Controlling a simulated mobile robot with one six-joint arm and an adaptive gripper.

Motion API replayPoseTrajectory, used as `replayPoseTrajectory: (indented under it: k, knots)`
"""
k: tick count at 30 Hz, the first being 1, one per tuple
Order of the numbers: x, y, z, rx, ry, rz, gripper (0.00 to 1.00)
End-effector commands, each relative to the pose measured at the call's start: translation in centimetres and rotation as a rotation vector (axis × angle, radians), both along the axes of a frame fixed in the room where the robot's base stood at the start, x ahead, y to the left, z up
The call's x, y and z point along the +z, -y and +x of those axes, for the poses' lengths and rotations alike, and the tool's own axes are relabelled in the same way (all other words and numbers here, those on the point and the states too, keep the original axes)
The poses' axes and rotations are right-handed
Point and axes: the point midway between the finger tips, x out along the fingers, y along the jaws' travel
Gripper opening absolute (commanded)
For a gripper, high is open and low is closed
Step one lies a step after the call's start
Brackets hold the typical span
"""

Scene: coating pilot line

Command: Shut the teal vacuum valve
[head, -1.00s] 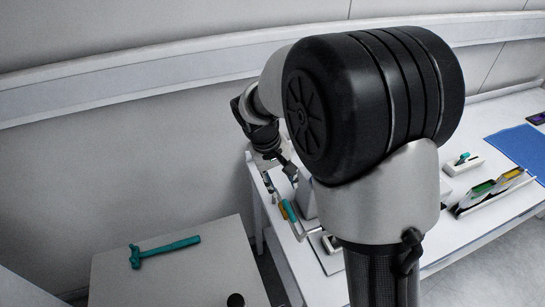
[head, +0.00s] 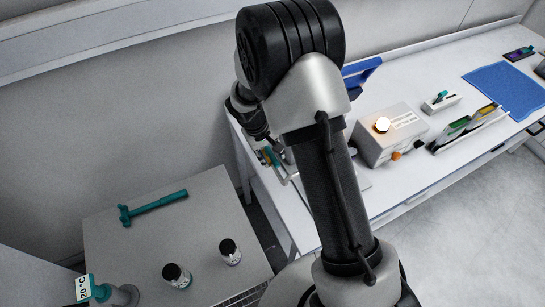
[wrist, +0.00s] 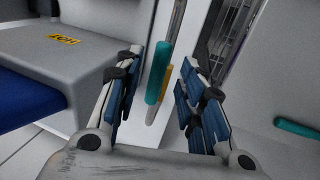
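In the wrist view a teal bar-shaped handle (wrist: 166,58) stands upright between the fingers of my gripper (wrist: 162,72), beside a yellow strip (wrist: 167,86). The blue-padded fingers are apart, one on each side of it, with gaps visible; contact is not shown. In the head view a teal piece (head: 269,157) sits at the table's left end, by my gripper, which is mostly hidden by my arm. Another small teal lever (head: 441,96) sits on a white block (head: 443,104) farther back on the table. No label shows which teal part is the vacuum valve.
A grey box with a lit lamp (head: 383,125) and a rack of coloured pieces (head: 470,127) stand on the white table (head: 410,83). The side cart holds a teal tool (head: 155,206) and black-capped bottles (head: 177,275). A surface marked HOT (wrist: 64,41) is left of my gripper.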

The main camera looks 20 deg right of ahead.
Motion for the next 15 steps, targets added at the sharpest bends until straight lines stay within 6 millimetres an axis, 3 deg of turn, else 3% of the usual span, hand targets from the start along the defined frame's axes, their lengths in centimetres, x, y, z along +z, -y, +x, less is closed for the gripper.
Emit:
replayPoseTrajectory:
  k: [6, 15]
  knots:
    - [-2.2, 0.6, 0.1, 0.000, 0.001, 0.000, 0.36]
    - [-2.5, 0.7, 0.2, 0.000, 0.001, 0.000, 0.36]
